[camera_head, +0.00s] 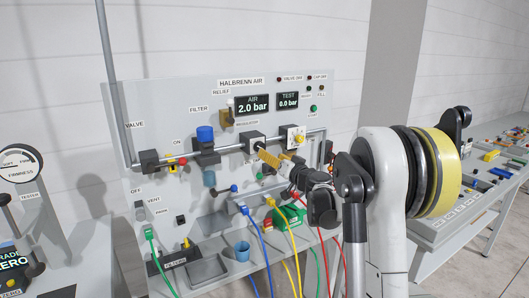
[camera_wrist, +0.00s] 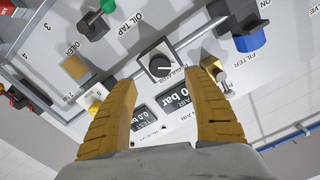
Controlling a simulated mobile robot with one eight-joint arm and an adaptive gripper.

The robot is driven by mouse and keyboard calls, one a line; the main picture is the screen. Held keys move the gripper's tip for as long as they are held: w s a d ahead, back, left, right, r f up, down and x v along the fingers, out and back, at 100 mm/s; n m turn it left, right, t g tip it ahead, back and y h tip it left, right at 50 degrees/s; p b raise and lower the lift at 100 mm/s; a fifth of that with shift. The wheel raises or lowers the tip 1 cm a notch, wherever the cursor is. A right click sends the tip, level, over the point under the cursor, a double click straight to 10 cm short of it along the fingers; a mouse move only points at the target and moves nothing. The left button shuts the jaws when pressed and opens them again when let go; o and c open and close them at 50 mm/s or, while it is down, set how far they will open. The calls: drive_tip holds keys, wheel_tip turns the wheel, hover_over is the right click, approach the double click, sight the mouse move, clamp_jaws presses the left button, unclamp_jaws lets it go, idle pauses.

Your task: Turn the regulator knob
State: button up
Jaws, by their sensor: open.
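The regulator knob (camera_wrist: 160,66) is a round black dial with a white pointer on a dark square block, beside the REGULATOR label. It sits between and beyond the two tan fingers of my gripper (camera_wrist: 165,80) in the wrist view, which shows the panel upside down. My fingers are spread wide and empty, apart from the knob as far as I can tell. In the head view my gripper (camera_head: 268,156) is just in front of the regulator block (camera_head: 252,139) on the pipe. The knob face is hard to make out there. The AIR display (camera_head: 252,105) reads 2.0 bar.
A brass relief fitting (camera_wrist: 223,80) is close to one finger in the wrist view. Coloured hoses (camera_head: 262,245) hang below. The TEST display (camera_head: 288,101) reads 0.0 bar.

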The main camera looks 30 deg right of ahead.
drive_tip(key=s, duration=0.3)
idle(0.5)
drive_tip(key=s+a+f+n+g+y+b, duration=0.1)
drive_tip(key=s+a+f+n+g+y, duration=0.15)
drive_tip(key=s+a, duration=0.75)
drive_tip(key=s+a+f+n+g+y+b, duration=0.15)
drive_tip(key=s+a+g, duration=0.35)
drive_tip(key=a, duration=0.9)
drive_tip(key=s+f+g+h, duration=0.1)
drive_tip(key=s+f, duration=0.2)
drive_tip(key=s, duration=0.5)
drive_tip(key=s+f+g+h+b, duration=0.1)
drive_tip(key=s+f+h, duration=0.1)
drive_tip(key=s+f, duration=0.2)
drive_tip(key=s+a+f+g+h+b, duration=0.1)
drive_tip(key=s+f, duration=0.3)
drive_tip(key=s, duration=0.7)
drive_tip(key=shift+s+h, duration=0.3)
drive_tip(key=shift+s, duration=0.05)
